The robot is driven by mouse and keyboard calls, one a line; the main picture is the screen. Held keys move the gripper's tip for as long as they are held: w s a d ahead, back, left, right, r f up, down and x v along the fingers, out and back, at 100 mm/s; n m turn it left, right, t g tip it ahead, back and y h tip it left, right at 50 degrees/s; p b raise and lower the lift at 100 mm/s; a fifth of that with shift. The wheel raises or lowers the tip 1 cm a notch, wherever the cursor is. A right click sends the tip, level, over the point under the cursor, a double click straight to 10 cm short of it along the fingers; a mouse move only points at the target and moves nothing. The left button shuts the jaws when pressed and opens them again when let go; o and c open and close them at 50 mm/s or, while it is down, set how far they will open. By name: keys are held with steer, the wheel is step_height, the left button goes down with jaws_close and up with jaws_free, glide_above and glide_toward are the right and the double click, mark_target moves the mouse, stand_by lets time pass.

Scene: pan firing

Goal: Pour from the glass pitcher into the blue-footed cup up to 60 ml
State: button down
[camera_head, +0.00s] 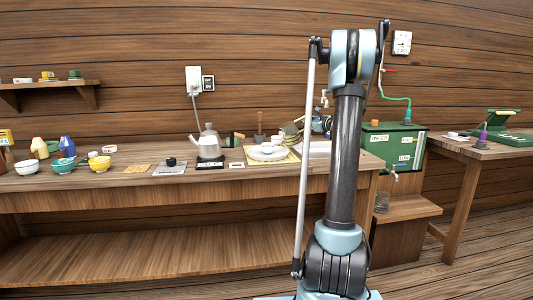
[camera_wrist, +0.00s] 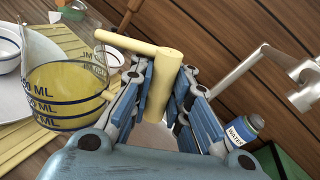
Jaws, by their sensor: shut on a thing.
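The glass pitcher (camera_wrist: 68,92) is at the left of the wrist view. It has dark blue rings and ML marks and looks yellowish; I cannot tell liquid from the yellow mat seen through it. My gripper (camera_wrist: 158,98) is shut on its pale yellow handle (camera_wrist: 160,75). In the head view, the pitcher (camera_head: 290,132) looks tilted beside my gripper (camera_head: 319,123), near the white plate. A white cup with a blue line (camera_wrist: 8,52) shows at the wrist view's left edge, partly cut off. I cannot tell whether it is the blue-footed cup.
A white plate (camera_head: 268,153) lies on a yellow mat (camera_head: 288,159). A grey kettle (camera_head: 209,145) stands left of it, with several bowls farther left. A green water tank (camera_head: 393,145) stands at the right. A bottle labelled WATER (camera_wrist: 243,130) shows in the wrist view.

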steer(key=shift+s+a+f, duration=0.2)
steer(key=shift+a, duration=0.6)
steer(key=shift+s+a+f, duration=0.15)
steer(key=shift+a, duration=0.65)
steer(key=shift+s+a+f, duration=0.2)
steer(key=shift+a, duration=0.6)
steer(key=shift+s+a+r+n+h, duration=0.1)
steer(key=shift+a+r+n+h, duration=0.15)
steer(key=shift+r+n, duration=0.45)
steer(key=shift+a+r+n+h, duration=0.2)
steer(key=shift+r+n, duration=0.2)
steer(key=shift+r, duration=0.5)
stand_by(0.5)
steer(key=shift+a+r+n, duration=0.25)
steer(key=shift+n, duration=0.05)
steer(key=shift+s+a+r+n, duration=0.15)
steer(key=shift+a+r+n, duration=0.15)
steer(key=shift+n, duration=0.1)
steer(key=shift+s+a+r+n+h, duration=0.1)
steer(key=shift+a+r+n+h, duration=0.15)
steer(key=shift+a+n+h, duration=0.3)
stand_by(2.2)
